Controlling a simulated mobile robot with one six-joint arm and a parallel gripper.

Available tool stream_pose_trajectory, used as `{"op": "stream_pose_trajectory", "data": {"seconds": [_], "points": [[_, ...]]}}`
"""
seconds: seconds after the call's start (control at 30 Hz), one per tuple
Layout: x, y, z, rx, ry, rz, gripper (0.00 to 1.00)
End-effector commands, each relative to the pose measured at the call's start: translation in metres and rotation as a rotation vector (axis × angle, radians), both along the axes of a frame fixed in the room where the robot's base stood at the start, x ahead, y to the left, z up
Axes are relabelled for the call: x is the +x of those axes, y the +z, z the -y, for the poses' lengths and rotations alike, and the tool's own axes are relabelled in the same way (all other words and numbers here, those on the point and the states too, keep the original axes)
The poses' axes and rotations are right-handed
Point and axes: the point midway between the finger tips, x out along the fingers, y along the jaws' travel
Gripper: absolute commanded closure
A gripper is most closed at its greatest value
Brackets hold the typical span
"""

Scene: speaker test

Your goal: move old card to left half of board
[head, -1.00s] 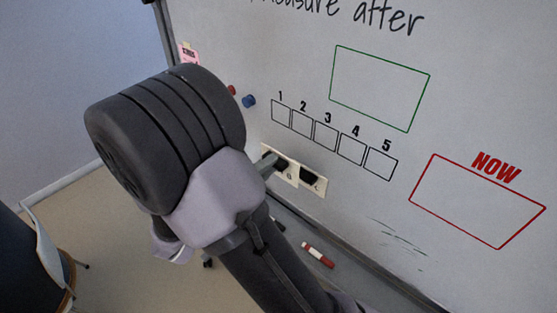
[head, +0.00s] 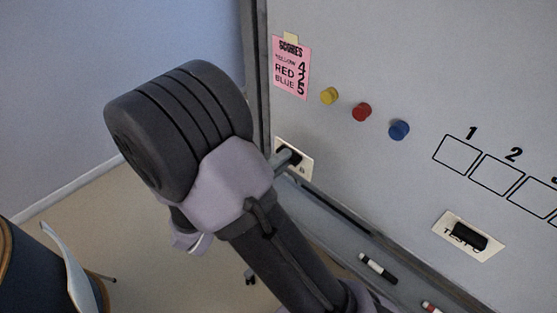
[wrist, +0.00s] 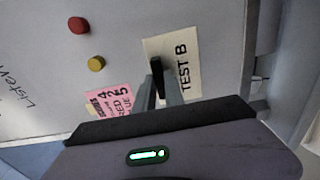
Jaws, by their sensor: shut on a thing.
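My gripper (head: 287,160) is shut on the black handle of a white card at the lower left of the whiteboard (head: 375,55). In the wrist view this card (wrist: 185,48) reads TEST B, and my gripper (wrist: 158,82) holds its dark handle (wrist: 156,66). The card lies flat along the board face; I cannot tell whether it touches. In the head view the held card (head: 304,170) is partly hidden by my gripper. A second white card (head: 453,240), apparently TEST C, sits on the board below boxes 1 and 2, with a black handle. No card visibly reads old.
A pink scores note (head: 291,70) is above the held card. Yellow (head: 329,96), red (head: 362,112) and blue (head: 399,130) magnets run to its right. Numbered boxes (head: 457,154) lie farther right. A black marker (head: 378,268) lies on the tray below. Board between the cards is clear.

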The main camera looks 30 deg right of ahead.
Motion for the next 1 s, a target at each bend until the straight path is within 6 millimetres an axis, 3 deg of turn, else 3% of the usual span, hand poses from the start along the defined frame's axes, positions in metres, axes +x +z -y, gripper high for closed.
{"op": "stream_pose_trajectory", "data": {"seconds": [0.5,1.0], "points": [[0.018,-0.001,0.053,0.001,-0.004,0.001,1.0],[0.023,0.0,0.064,0.0,-0.001,0.0,1.0]]}}
